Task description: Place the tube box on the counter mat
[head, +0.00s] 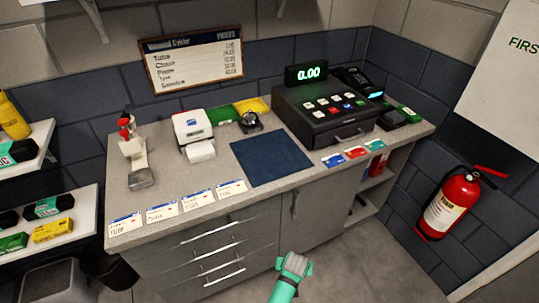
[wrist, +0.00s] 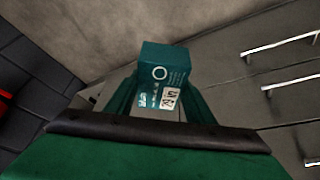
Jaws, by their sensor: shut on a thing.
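The tube box (wrist: 165,72) is a small teal carton with a white ring mark, white print and a pale label with a code square. In the wrist view it sits between the two green fingers of my gripper (wrist: 163,103), which is shut on it. In the head view my gripper (head: 294,264) is low in front of the counter, below the counter top; the box is mostly hidden there. The counter mat (head: 271,157) is a dark blue rectangle lying flat on the counter, bare, beyond and above my gripper.
Price cards (head: 196,200) line the front edge. A fire extinguisher (head: 448,203) hangs at right.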

